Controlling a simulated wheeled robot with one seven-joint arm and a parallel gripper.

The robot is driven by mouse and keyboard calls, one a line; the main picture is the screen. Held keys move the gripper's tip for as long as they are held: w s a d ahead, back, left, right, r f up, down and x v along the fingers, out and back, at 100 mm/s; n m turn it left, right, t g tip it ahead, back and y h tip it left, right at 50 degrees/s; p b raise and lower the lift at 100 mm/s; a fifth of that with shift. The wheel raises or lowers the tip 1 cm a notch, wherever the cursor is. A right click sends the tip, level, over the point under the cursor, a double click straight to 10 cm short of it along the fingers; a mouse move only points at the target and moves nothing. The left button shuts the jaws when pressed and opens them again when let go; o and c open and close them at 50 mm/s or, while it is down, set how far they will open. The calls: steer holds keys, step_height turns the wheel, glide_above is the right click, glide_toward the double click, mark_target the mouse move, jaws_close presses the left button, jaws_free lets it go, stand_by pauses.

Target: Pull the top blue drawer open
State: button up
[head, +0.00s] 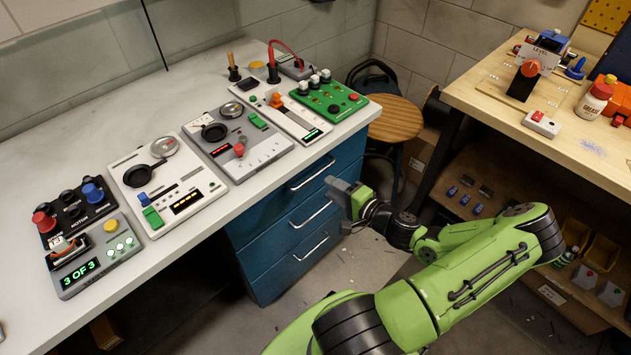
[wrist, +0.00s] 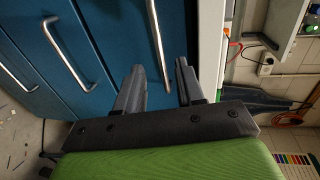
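The blue drawer unit stands under the white bench. Its top drawer (head: 270,196) looks closed, with a silver bar handle (head: 312,174). In the wrist view, turned on its side, the top drawer's handle (wrist: 157,45) runs down between my gripper's fingers. My gripper (head: 338,188) is in front of the drawer unit near the right ends of the handles. In the wrist view, my gripper (wrist: 159,72) is open, with a grey finger on either side of the handle's near end. I cannot tell whether either finger touches the handle.
Two lower drawers with handles (head: 310,215) (head: 311,250) look closed. The white bench (head: 205,85) carries several instrument panels. A wooden stool (head: 395,120) stands behind my gripper, and a wooden workbench (head: 490,95) is at right. The floor before the drawers shows some free room.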

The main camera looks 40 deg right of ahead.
steer(key=x, duration=0.7)
steer(key=shift+b, duration=0.4)
steer(key=shift+d, duration=0.1)
steer(key=shift+c, duration=0.5)
jaws_close()
